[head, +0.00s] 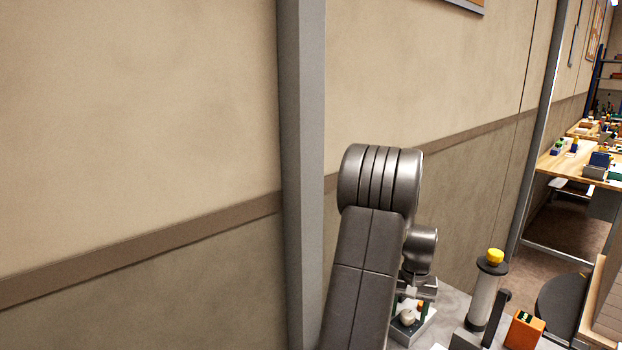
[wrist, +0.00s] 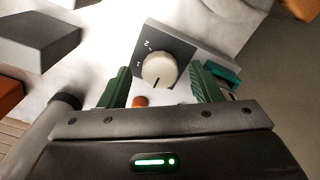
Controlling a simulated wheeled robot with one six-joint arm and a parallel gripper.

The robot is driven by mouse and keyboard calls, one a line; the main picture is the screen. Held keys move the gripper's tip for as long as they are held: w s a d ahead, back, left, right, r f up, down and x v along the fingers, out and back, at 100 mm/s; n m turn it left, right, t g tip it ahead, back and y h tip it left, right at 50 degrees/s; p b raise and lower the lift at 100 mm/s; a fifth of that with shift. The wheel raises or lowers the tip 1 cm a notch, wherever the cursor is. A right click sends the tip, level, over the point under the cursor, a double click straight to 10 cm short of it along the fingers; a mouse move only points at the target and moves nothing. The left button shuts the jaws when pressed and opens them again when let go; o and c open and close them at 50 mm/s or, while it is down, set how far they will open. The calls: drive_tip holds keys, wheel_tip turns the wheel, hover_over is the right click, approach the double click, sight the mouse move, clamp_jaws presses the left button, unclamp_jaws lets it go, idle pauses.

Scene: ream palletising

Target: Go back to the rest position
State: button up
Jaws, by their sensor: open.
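My gripper (wrist: 160,72) is open in the wrist view, with its two green fingers apart. A white round knob (wrist: 159,69) on a dark, marked plate shows between and beyond the fingertips. I cannot tell whether the fingers touch it. In the head view my gripper (head: 418,291) is small and partly hidden behind my arm, low over a grey bench. The knob (head: 407,317) shows just below it, on a small grey box. No ream shows in either view.
A cylinder with a yellow cap (head: 484,292) and an orange box (head: 524,329) stand right of my gripper. A wall with a grey post (head: 302,150) rises on the left and behind. A wooden workbench (head: 570,165) stands far right.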

drive_tip(key=m+p, duration=0.1)
drive_tip(key=m, duration=0.3)
drive_tip(key=shift+m, duration=0.4)
drive_tip(key=shift+m+p, duration=0.4)
drive_tip(key=shift+m, duration=0.9)
